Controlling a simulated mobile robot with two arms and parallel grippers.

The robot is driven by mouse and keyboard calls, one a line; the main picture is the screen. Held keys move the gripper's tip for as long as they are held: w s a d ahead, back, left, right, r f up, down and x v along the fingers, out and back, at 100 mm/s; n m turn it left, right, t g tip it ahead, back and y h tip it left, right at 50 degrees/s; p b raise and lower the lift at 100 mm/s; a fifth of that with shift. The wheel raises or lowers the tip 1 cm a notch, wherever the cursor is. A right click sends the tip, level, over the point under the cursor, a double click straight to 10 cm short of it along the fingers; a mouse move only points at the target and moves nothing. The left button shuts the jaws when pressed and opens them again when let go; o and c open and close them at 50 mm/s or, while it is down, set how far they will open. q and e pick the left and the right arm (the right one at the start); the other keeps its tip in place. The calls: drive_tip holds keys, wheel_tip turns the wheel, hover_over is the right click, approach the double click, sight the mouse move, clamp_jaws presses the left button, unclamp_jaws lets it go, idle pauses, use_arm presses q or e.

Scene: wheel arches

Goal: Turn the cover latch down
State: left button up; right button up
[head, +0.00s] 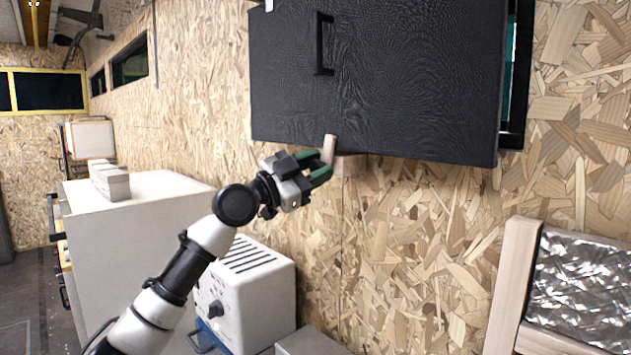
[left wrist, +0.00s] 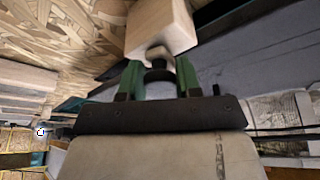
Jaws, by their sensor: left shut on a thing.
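The black cover (head: 390,75) is a dark wood-grain panel on the chipboard wall, with a black bar handle (head: 323,44). The cover latch (head: 330,146) is a small pale wooden piece at its lower edge. It stands nearly upright, its top overlapping the panel's edge. A pale wooden block (head: 350,165) sits behind it, just under the panel. My left gripper (head: 322,167) has its green fingers shut on the latch's lower part. In the left wrist view the fingers (left wrist: 159,78) are below a pale wooden block (left wrist: 160,26); the gripped part is partly hidden. My right gripper is not in view.
A white slotted box with a dial (head: 248,290) stands below my left arm. A white cabinet (head: 130,240) is to the left. A wooden frame with a crinkled silver panel (head: 580,290) is at lower right. The wall below the cover is clear.

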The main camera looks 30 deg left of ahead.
use_arm(q)
drive_tip(key=shift+f+m+g+h+b, duration=0.25)
drive_tip(key=shift+m+g+b, duration=0.25)
drive_tip(key=shift+m+b, duration=0.5)
drive_tip(key=shift+r+m+g, duration=0.15)
drive_tip(key=shift+m+g, duration=0.15)
drive_tip(key=shift+m, duration=0.4)
drive_tip(key=m+g, duration=0.1)
drive_tip(key=m, duration=0.2)
drive_tip(key=shift+r+h, duration=0.15)
drive_tip(key=shift+h, duration=0.1)
drive_tip(key=m+g+p, duration=0.1)
drive_tip(key=m+g, duration=0.1)
drive_tip(key=m, duration=0.2)
drive_tip(key=shift+m, duration=0.4)
drive_tip(key=m+g+y+p, duration=0.1)
drive_tip(key=m, duration=0.2)
drive_tip(key=shift+m+y+p, duration=0.3)
drive_tip(key=shift+y+p, duration=0.05)
drive_tip(key=shift+y, duration=0.05)
drive_tip(key=shift+m+y+p, duration=0.4)
drive_tip(key=shift+m, duration=0.4)
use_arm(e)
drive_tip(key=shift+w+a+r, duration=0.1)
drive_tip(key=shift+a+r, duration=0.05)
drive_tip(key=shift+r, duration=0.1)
use_arm(q)
drive_tip(key=o, duration=0.9)
